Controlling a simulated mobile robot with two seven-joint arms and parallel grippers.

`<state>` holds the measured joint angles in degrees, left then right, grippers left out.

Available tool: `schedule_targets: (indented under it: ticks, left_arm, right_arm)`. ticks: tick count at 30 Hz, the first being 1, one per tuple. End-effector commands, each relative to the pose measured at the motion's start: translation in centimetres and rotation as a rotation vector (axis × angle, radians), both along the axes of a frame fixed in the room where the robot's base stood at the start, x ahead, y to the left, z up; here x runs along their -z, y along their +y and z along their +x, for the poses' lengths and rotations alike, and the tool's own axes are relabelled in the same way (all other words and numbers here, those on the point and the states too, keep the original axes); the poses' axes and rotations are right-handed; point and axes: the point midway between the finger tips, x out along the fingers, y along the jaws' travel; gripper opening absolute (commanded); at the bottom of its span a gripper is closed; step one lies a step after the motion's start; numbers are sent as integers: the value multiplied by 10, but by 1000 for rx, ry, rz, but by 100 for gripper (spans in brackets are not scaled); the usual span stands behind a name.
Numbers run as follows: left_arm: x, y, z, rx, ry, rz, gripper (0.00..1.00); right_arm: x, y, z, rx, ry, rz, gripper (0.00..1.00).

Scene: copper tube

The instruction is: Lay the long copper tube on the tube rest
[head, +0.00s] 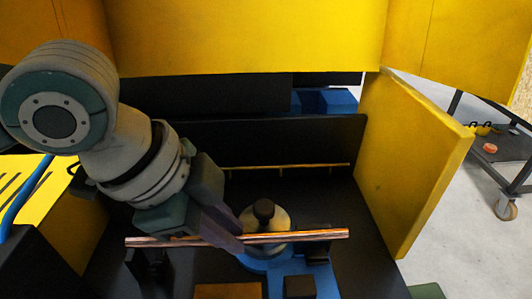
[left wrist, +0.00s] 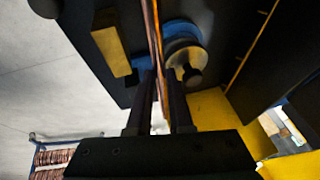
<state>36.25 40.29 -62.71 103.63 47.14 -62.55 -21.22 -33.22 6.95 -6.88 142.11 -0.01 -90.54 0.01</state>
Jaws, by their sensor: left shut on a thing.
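The long copper tube (head: 300,236) lies nearly level across the middle of the head view. My left gripper (head: 232,240) is shut on it near its middle. In the left wrist view the tube (left wrist: 153,35) runs between the two fingers (left wrist: 160,90). Black supports, which look like the tube rest (head: 150,268), stand under the tube's left part, with another black support (head: 317,252) near its right end. I cannot tell whether the tube touches them. My right gripper is not in view.
A round metal piece with a black knob (head: 264,212) stands on a blue base (head: 270,262) just behind the tube. A thin copper-coloured rod (head: 310,165) runs along the back. Yellow panels (head: 415,160) wall the right side and the back. A cart (head: 500,160) stands farther right.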

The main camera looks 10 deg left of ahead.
Motion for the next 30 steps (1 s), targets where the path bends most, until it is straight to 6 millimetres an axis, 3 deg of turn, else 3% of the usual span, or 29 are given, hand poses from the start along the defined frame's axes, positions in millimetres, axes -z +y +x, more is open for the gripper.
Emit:
schedule_targets:
  ticks: [3,13,29,30]
  left_arm:
    - [17,0,0,0,1,1,0]
    - [49,0,0,-1,1,0,0]
    - [52,3,10,1,-1,0,0]
    - [52,3,10,1,-1,0,21]
  right_arm:
    - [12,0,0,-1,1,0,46]
    - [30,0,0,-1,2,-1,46]
    - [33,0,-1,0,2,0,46]
    - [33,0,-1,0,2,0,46]
